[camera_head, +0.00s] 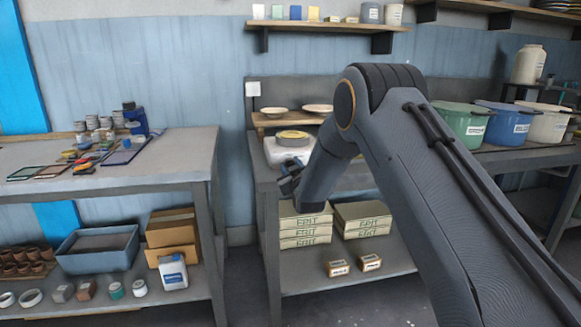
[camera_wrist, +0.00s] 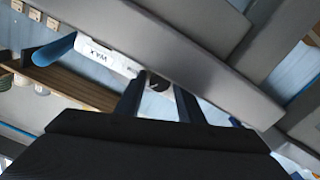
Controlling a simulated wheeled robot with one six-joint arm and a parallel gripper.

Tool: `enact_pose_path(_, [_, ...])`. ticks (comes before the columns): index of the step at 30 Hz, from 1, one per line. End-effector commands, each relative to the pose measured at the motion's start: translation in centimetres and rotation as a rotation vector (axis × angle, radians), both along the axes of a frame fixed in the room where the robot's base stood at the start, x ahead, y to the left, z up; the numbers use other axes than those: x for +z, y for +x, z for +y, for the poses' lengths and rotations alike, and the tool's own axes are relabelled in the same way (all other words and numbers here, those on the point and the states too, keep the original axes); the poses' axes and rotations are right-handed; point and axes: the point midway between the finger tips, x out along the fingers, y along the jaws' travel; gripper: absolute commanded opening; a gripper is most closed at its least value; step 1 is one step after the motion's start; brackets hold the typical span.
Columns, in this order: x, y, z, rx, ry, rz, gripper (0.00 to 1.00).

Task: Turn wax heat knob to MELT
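The white wax heater (camera_head: 275,155) stands on the middle bench in the head view, with a round pot on top. In the wrist view the heater (camera_wrist: 90,52) appears tilted, with "WAX" on its front. A small dark knob (camera_wrist: 158,84) shows at the heater's end, between my fingertips in the picture. My gripper (camera_wrist: 160,82) is open, its two dark fingers apart with some gap visible around the knob. I cannot tell whether a finger touches it. In the head view my gripper (camera_head: 287,184) is low in front of the heater, partly hidden by my arm. The knob's setting is not readable.
The grey bench edge (camera_wrist: 190,60) runs close to my fingers in the wrist view. Two plates (camera_head: 318,108) sit on a small wooden shelf behind the heater. Green, blue and white tubs (camera_head: 465,122) stand on the right bench.

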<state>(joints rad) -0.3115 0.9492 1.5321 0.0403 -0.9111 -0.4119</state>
Motion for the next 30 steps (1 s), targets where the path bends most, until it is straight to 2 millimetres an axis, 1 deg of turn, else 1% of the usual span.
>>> enact_pose_path(4, [0.00, -0.01, 0.01, 0.000, 0.000, 0.000, 0.34])
enact_pose_path(5, [0.00, -0.01, 0.01, 0.000, 0.000, 0.000, 0.31])
enact_pose_path(9, [0.00, -0.03, 0.02, 0.000, 0.000, 0.000, 0.07])
enact_pose_path(10, [0.00, -0.03, 0.02, 0.000, 0.000, 0.000, 0.05])
enact_pose_path(20, [-0.04, -0.03, 0.05, 0.001, 0.048, 0.014, 0.04])
enact_pose_path(26, [-0.05, -0.01, 0.07, 0.000, 0.162, 0.045, 0.04])
enact_pose_path(30, [-0.08, -0.01, 0.06, 0.001, 0.273, 0.079, 0.04])
